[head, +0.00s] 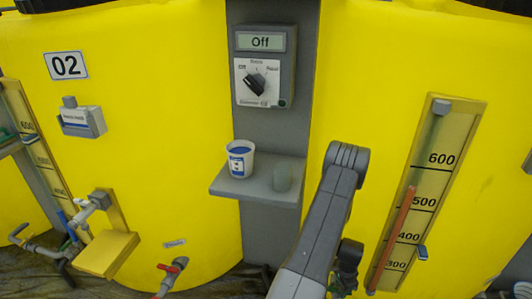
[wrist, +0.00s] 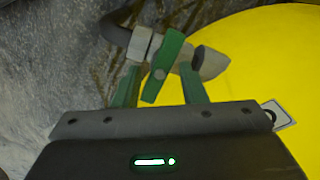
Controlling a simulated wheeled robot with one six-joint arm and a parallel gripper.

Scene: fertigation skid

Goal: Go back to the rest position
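My gripper (wrist: 160,84) shows in the wrist view with its two green fingers apart. A green valve handle (wrist: 168,55) on a grey pipe fitting (wrist: 208,63) appears in the gap between the fingers, slanted. I see no finger closed on it, but I cannot tell how deep it sits between them. In the head view my arm reaches up from the bottom, right of centre, and my gripper is hidden there.
Yellow tanks (head: 180,120) stand close on both sides. Above is a switch box (head: 262,82) reading Off. A level gauge (head: 425,185) is right of my arm; a red-handled valve (head: 175,266) is low left.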

